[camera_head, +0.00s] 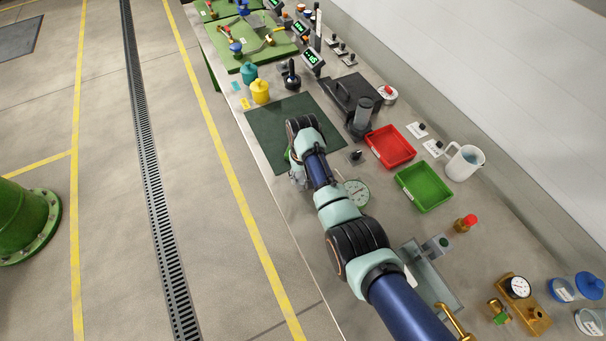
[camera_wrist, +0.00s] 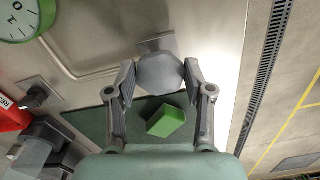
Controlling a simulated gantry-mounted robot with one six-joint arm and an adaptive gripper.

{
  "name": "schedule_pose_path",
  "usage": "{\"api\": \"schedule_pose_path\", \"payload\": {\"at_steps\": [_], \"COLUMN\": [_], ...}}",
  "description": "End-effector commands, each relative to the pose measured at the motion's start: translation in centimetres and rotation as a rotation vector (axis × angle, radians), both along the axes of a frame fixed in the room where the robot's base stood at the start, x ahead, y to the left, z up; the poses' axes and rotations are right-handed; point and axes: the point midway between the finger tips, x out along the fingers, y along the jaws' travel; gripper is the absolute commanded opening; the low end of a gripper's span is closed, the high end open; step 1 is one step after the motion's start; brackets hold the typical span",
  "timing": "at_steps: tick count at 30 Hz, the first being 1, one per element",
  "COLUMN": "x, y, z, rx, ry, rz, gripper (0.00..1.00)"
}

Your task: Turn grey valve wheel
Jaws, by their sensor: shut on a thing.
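The grey valve wheel (camera_wrist: 160,74) shows in the wrist view as a pale, many-sided knob with a grey square plate behind it. My gripper (camera_wrist: 160,80) has one finger on each side of it and is shut on it. In the head view, my gripper (camera_head: 298,180) is near the table's left edge, mostly covered by my arm. The wheel cannot be made out there.
A green block (camera_wrist: 166,121) lies on the dark green mat (camera_head: 262,135). A round dial (camera_head: 356,194), a red tray (camera_head: 378,135) and a green tray (camera_head: 424,187) stand right of my arm. The floor left of the table is open.

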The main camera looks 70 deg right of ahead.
Motion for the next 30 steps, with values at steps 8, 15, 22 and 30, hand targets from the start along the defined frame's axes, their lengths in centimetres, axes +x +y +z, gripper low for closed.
{"api": "schedule_pose_path", "payload": {"at_steps": [8,15,22,30], "x": [0.0,0.0,0.1,0.1], "y": [0.0,0.0,-0.1,-0.1], "z": [0.0,0.1,3.6,10.0], "rx": [-0.001,-0.001,-0.005,-0.003], "ry": [-0.001,-0.001,-0.004,-0.002], "rz": [0.001,0.002,0.002,0.002], "gripper": [0.77,0.77,0.77,0.77]}}
